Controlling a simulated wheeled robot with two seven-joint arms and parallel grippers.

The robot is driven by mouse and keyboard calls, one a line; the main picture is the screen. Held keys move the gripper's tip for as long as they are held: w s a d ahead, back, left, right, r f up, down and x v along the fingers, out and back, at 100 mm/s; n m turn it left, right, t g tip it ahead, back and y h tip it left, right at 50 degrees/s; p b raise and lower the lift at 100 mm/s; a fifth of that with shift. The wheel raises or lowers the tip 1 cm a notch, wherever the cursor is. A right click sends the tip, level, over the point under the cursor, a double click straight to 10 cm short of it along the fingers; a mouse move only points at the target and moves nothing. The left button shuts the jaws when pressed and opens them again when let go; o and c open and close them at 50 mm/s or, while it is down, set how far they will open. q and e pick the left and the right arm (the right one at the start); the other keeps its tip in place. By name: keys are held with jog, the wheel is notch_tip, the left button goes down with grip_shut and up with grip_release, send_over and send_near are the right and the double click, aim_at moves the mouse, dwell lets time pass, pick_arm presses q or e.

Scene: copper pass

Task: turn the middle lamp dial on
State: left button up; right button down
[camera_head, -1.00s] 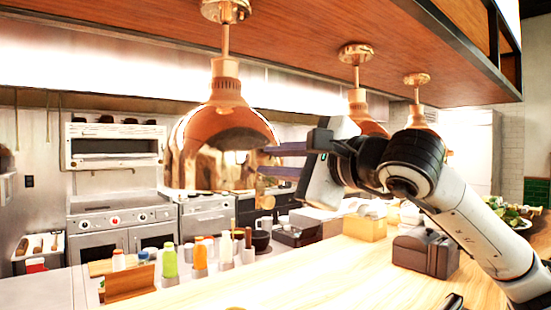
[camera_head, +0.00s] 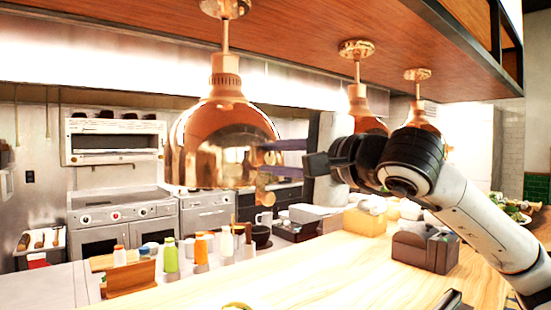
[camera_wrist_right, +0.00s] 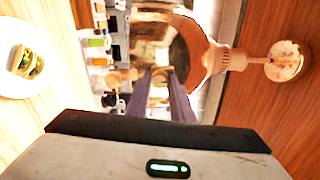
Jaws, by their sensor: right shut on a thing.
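Three copper heat lamps hang in a row: a large near one (camera_head: 222,135), a second (camera_head: 366,115) and a third (camera_head: 418,110) farther right. I cannot tell whether other lamps hang outside the view. My right gripper (camera_head: 268,158) is at the right side of the large near lamp. Its two purple fingers are shut on that lamp's dial; in the right wrist view the fingertips (camera_wrist_right: 162,72) meet at the shade. A small copper part of the dial (camera_head: 264,190) hangs below the fingertips, and it also shows in the right wrist view (camera_wrist_right: 119,78). The fingers partly hide the dial. My left gripper is not in view.
A wooden counter (camera_head: 340,268) runs below the lamps. Several bottles (camera_head: 171,254) stand at its far left edge; a dark caddy (camera_head: 425,250) and a yellow box (camera_head: 364,222) stand right. The wooden overhead shelf (camera_head: 300,45) is close above. A white plate (camera_wrist_right: 25,62) lies below.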

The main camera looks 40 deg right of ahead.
jog(key=c, duration=1.5)
grip_release()
jog(key=shift+c, duration=0.2)
jog(key=s+a+b, duration=0.1)
jog(key=s+b, duration=0.4)
jog(key=s, duration=0.5)
jog(key=shift+s+r, duration=0.15)
jog(key=shift+a, duration=0.1)
